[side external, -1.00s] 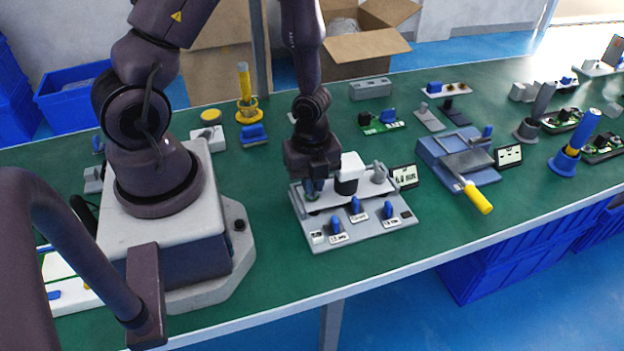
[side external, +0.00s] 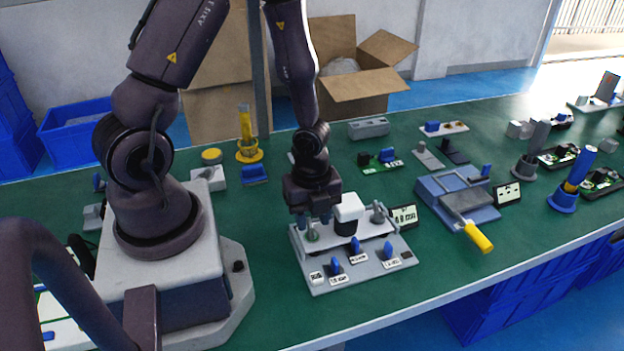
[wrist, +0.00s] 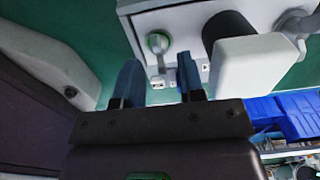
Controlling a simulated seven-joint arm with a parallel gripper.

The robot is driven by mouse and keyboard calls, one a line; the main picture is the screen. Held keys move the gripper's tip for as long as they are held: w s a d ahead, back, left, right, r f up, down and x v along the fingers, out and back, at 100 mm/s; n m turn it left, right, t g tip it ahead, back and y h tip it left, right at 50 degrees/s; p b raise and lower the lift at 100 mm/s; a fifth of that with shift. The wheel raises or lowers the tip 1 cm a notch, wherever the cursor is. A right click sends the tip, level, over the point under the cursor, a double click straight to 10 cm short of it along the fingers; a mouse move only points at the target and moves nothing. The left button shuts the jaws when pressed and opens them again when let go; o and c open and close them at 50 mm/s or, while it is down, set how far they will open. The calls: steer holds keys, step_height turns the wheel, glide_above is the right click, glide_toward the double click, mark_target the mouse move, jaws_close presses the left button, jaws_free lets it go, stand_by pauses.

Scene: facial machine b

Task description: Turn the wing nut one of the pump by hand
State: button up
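The pump is a grey base (side external: 385,262) with a raised plate, a black cylinder with a white cap (side external: 348,207), and several blue wing-shaped handles (side external: 336,269) with labels along its front. A small greenish knob (side external: 312,234) stands at the plate's left end; it shows pale with a green centre in the wrist view (wrist: 158,43). I cannot tell which part is wing nut one. My gripper (side external: 313,217) points down just above this knob. In the wrist view my gripper (wrist: 157,75) has its two blue fingers apart, with nothing between them. The knob lies beyond the fingertips.
The white cap (wrist: 250,68) is close to the right of my fingers. A grey post (side external: 378,213) stands at the plate's right end, near a small display (side external: 404,216). A blue fixture with a yellow handle (side external: 478,237) stands further right. The green table (side external: 270,285) is clear in front-left.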

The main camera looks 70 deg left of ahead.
step_height(320, 180, up, 11)
steer(key=shift+r, duration=0.15)
stand_by(0.4)
step_height(320, 180, up, 7)
steer(key=n+y, duration=0.2)
steer(key=n, duration=1.4)
glide_above(312, 223)
steer(key=s+a, duration=0.2)
steer(key=s, duration=0.1)
steer(key=s+d+r+n+t+h, duration=0.2)
steer(key=d+r+t, duration=0.3)
steer(key=r, duration=0.5)
steer(key=shift+s+d+r+t, duration=0.15)
steer(key=shift+d+r+t, duration=0.15)
steer(key=shift+d, duration=0.3)
